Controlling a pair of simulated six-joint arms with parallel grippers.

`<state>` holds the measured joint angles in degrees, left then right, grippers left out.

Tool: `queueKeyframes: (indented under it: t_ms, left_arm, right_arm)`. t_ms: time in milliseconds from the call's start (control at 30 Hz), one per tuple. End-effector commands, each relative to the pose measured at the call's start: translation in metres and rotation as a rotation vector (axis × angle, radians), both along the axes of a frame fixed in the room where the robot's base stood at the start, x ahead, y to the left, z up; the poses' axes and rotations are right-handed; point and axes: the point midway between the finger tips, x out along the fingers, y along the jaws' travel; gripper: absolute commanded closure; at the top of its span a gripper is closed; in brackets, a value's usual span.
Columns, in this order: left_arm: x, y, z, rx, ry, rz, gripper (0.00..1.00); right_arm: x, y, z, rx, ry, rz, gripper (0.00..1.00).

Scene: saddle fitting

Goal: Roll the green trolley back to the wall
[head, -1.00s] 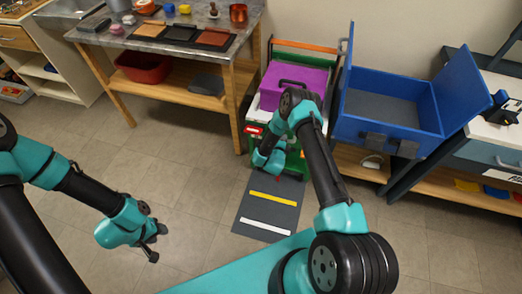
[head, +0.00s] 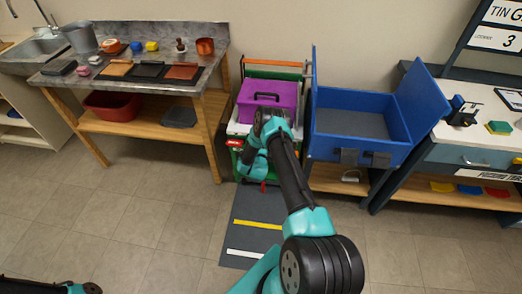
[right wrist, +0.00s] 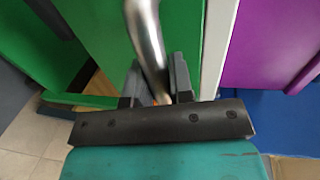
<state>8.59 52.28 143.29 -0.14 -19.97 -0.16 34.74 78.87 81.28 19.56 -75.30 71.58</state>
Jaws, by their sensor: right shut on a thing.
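The green trolley (head: 237,160) stands by the wall between the workbench and a blue open box, at the far end of a grey floor mat. A purple toolbox (head: 270,98) with a black handle sits on it. My right gripper (right wrist: 155,90) is shut on a bent metal bar (right wrist: 146,35) at the trolley's green side in the right wrist view. In the head view my right arm hides much of the trolley's front and the grip itself. Only a small part of my left gripper (head: 91,288) shows at the bottom left edge, apart from everything.
The mat (head: 257,205) carries a yellow and a white stripe. The workbench (head: 215,100) stands close on the trolley's left. The blue box (head: 360,148) stands close on its right. The tiled floor at the left is clear.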

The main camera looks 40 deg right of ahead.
Motion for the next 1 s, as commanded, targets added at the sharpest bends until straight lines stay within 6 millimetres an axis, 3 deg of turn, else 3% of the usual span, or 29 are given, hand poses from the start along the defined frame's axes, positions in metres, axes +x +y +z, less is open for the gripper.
queueKeyframes:
  t_ms: [67, 100, 333, 733, 1000]
  left_arm:
    - [0.0, 0.0, 0.0, 0.0, 0.0, 0.0, 0.57]
    - [0.0, 0.0, 0.0, 0.0, 0.0, 0.0, 0.57]
    - [0.0, 0.0, 0.0, 0.0, 0.0, 0.0, 0.57]
    - [0.0, 0.0, 0.0, 0.0, 0.0, 0.0, 0.57]
    - [0.0, 0.0, 0.0, 0.0, 0.0, 0.0, 0.57]
  right_arm:
    - [0.003, -0.004, 0.003, -0.006, -0.006, 0.001, 1.0]
    - [0.002, -0.004, 0.003, -0.006, -0.007, 0.001, 0.76]
    - [0.002, -0.002, 0.002, -0.004, -0.004, 0.0, 0.54]
    - [-0.003, 0.004, 0.002, -0.002, -0.003, 0.001, 0.54]
    - [-0.023, 0.032, 0.009, 0.0, 0.0, 0.002, 0.54]
